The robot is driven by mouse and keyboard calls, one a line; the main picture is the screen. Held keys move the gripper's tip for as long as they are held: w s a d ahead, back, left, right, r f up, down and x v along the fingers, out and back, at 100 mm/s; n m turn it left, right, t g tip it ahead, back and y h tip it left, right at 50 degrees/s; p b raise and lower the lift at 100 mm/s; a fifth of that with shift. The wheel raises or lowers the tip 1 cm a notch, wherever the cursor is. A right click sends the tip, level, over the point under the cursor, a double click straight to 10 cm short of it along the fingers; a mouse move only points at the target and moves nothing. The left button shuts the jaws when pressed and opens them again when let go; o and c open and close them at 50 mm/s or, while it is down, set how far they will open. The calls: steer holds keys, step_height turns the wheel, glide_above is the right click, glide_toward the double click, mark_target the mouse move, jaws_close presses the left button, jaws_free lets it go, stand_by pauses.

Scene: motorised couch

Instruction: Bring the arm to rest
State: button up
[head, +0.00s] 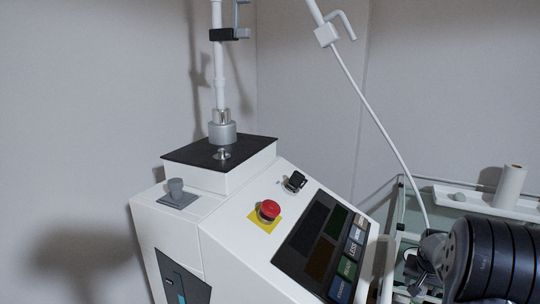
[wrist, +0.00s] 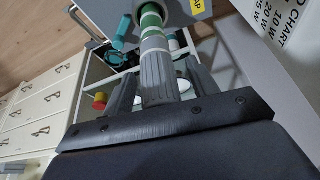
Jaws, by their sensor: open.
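In the wrist view my gripper (wrist: 163,76) is open, with one dark finger on each side of the picture's middle. A grey ribbed handle-like part (wrist: 158,80) with green and white bands shows between the fingers. I cannot tell whether it lies between them or beyond them, and no contact is clear. In the head view my black ribbed arm (head: 492,262) is at the lower right edge, right of the white console (head: 235,255). The gripper's fingers cannot be made out there.
The console carries a red stop button (head: 268,211), a dark display panel (head: 318,245) and a grey knob (head: 176,190). A white pole (head: 220,75) rises from its top. A glass-sided cart (head: 405,215) stands near my arm. White drawers (wrist: 38,115) show in the wrist view.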

steer(key=shift+m, duration=0.3)
steer(key=shift+r, duration=0.2)
steer(key=v, duration=1)
steer(key=x, duration=1)
steer(key=shift+f, duration=0.4)
steer(key=shift+r, duration=0.2)
steer(key=shift+n+t+y+b, duration=0.4)
steer(key=shift+n+y+b, duration=0.2)
steer(key=shift+n, duration=1.5)
steer(key=shift+a+n+y+b, duration=0.1)
steer(key=shift+n+y+b, duration=0.5)
steer(key=shift+n, duration=1)
steer(key=shift+r+p, duration=0.3)
steer(key=shift+r, duration=0.05)
